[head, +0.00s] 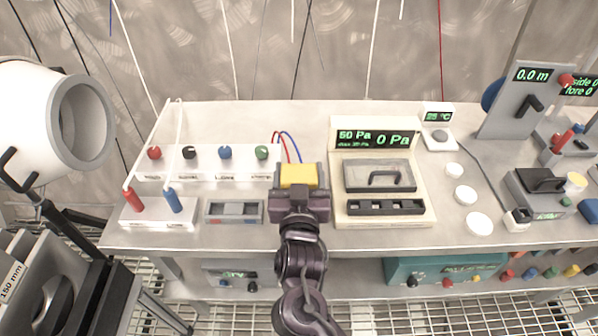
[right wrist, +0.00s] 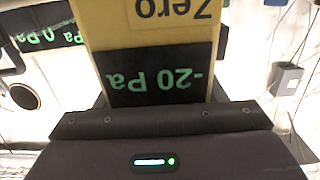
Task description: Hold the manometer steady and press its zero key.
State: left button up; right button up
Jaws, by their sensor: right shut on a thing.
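The manometer is a small yellow box (head: 298,175) in the middle of the head view, at my right gripper (head: 300,190). The right gripper is shut on it. Red and blue hoses rise behind the manometer. In the right wrist view its yellow face (right wrist: 112,28) fills the middle, upside down. A "Zero" label (right wrist: 173,9) shows at the top edge, and the dark display (right wrist: 160,77) reads -20 Pa in green. The zero key itself cannot be made out. My left gripper is not in view.
Right of the manometer stands a cream console (head: 340,213) with a display reading 50 Pa and 0 Pa. To the left is a white panel with coloured knobs (head: 225,153) and a grey tray (head: 234,211). White discs (head: 479,223) lie further right. A white tube (head: 80,115) is at far left.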

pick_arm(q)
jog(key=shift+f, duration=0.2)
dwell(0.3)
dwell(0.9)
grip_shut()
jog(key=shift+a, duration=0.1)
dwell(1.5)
